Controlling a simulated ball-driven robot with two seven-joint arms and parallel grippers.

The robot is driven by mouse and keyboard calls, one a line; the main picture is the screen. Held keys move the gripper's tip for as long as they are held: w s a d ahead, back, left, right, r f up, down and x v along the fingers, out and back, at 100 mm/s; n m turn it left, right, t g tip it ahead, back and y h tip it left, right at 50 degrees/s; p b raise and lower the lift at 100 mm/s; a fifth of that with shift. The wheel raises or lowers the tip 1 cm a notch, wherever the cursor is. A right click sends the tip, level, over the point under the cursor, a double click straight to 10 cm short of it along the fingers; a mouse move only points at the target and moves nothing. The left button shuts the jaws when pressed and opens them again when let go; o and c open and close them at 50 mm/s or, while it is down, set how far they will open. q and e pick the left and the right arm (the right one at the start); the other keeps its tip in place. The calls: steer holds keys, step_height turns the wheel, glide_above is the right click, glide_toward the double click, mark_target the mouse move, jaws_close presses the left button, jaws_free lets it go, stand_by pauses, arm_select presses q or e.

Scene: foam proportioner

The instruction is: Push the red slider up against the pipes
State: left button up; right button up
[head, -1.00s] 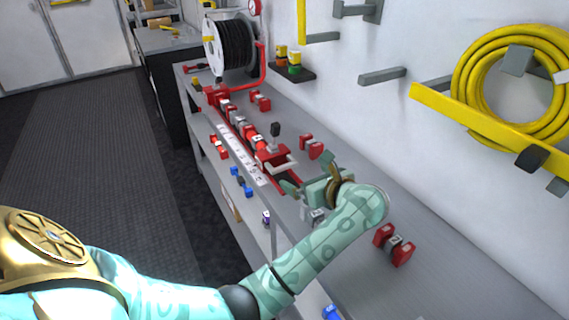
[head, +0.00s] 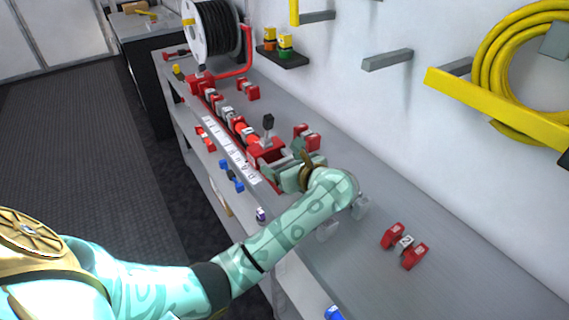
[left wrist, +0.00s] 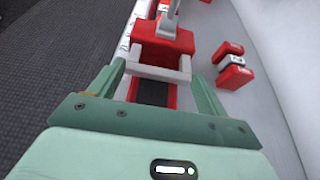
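The red slider (head: 266,151) is a red block with an upright dark-knobbed lever (head: 267,124), on a rail along the bench's front side. In the left wrist view the slider (left wrist: 163,40) fills the top middle, with a pale grey U-shaped handle (left wrist: 157,72) facing me. The red and grey pipes (head: 227,112) lie in a row beyond it, toward the hose reel. My left gripper (head: 288,168) is at the slider's near side. In the wrist view its fingers (left wrist: 157,84) are apart, one on each side of the handle; contact is unclear. My right gripper is not in view.
Red fittings stand right of the slider (head: 307,137), near the reel (head: 247,88) and on the bench's near part (head: 404,244). A black hose reel (head: 211,32) stands at the far end. A wall shelf holds small containers (head: 285,46). The bench right of my wrist is mostly clear.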

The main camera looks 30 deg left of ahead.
mark_target(271, 152)
arm_select(q)
steer(key=c, duration=0.3)
steer(key=a+b, duration=0.1)
steer(key=w+a+b, duration=0.1)
steer(key=a, duration=0.1)
steer(key=shift+w+a+f, duration=0.1)
steer(key=shift+w+a, duration=0.1)
steer(key=shift+a, duration=0.05)
steer(key=shift+c, duration=0.2)
steer(key=shift+r, duration=0.35)
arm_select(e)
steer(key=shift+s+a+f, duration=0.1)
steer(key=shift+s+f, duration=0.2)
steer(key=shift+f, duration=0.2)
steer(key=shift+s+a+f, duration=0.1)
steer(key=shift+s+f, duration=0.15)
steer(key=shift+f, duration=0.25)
